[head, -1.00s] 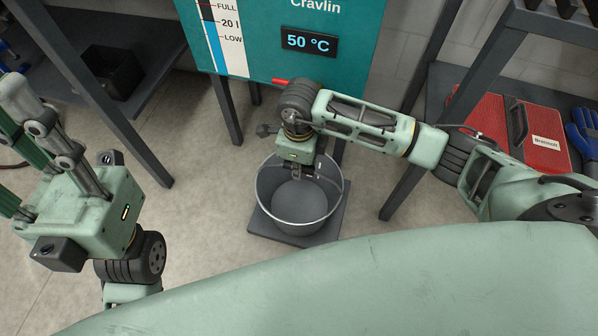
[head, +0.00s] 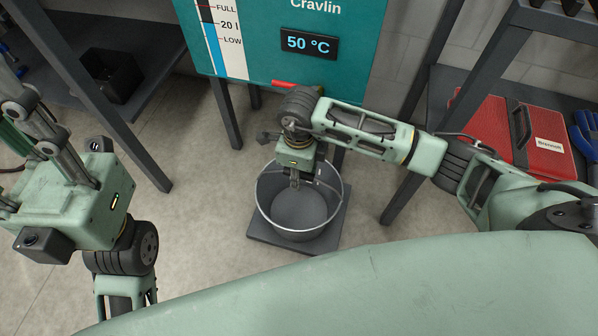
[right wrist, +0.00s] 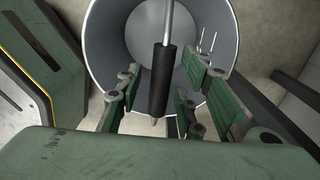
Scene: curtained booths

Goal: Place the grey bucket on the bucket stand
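The grey bucket (head: 300,215) stands upright on the dark square bucket stand (head: 338,232), below the teal tank. My right gripper (head: 296,182) points down at the back part of the bucket's mouth. In the right wrist view its green-padded fingers (right wrist: 160,105) are apart, on either side of the black handle grip (right wrist: 159,82), with gaps showing on both sides. The bucket (right wrist: 105,45) fills the upper middle there. My left gripper (head: 40,135) is raised at the left edge, away from the bucket; its fingertips are cut off or hidden.
The teal tank (head: 350,70) with a 50 °C display and a red lever (head: 290,84) stands on dark legs behind the bucket. A shelf with a black bin (head: 110,75) is at left. A red case (head: 520,135) lies on the right shelf. The floor (head: 200,210) left of the stand is clear.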

